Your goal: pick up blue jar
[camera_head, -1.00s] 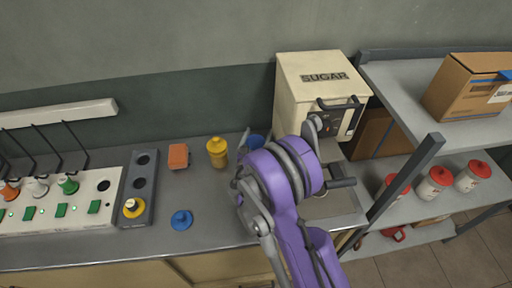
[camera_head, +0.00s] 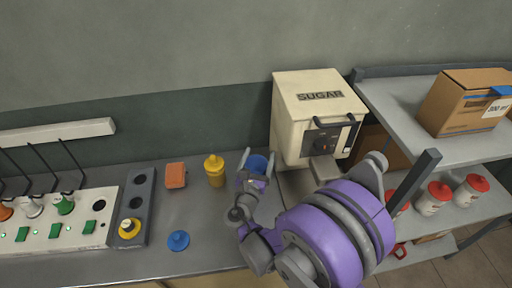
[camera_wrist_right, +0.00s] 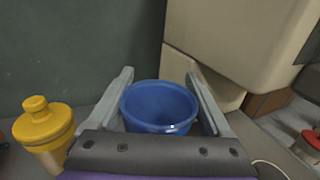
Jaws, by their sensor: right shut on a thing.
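The blue jar (camera_head: 257,165) stands on the counter, close to the sugar machine and right of the yellow bottle. It is open-topped, and its rim and inside show in the right wrist view (camera_wrist_right: 160,104). My right gripper (camera_head: 257,161) has one finger on each side of the jar and is shut on it. In the right wrist view the fingers (camera_wrist_right: 159,90) flank the jar, and its lower part is hidden. A blue lid (camera_head: 179,240) lies on the counter at the front. My left gripper is not in view.
A yellow bottle (camera_head: 215,171) stands left of the jar, with an orange block (camera_head: 176,176) beyond it. The sugar machine (camera_head: 318,112) is at the right. A panel (camera_head: 60,228) with green switches is at the left. Red-lidded jars (camera_head: 435,197) stand on the shelf.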

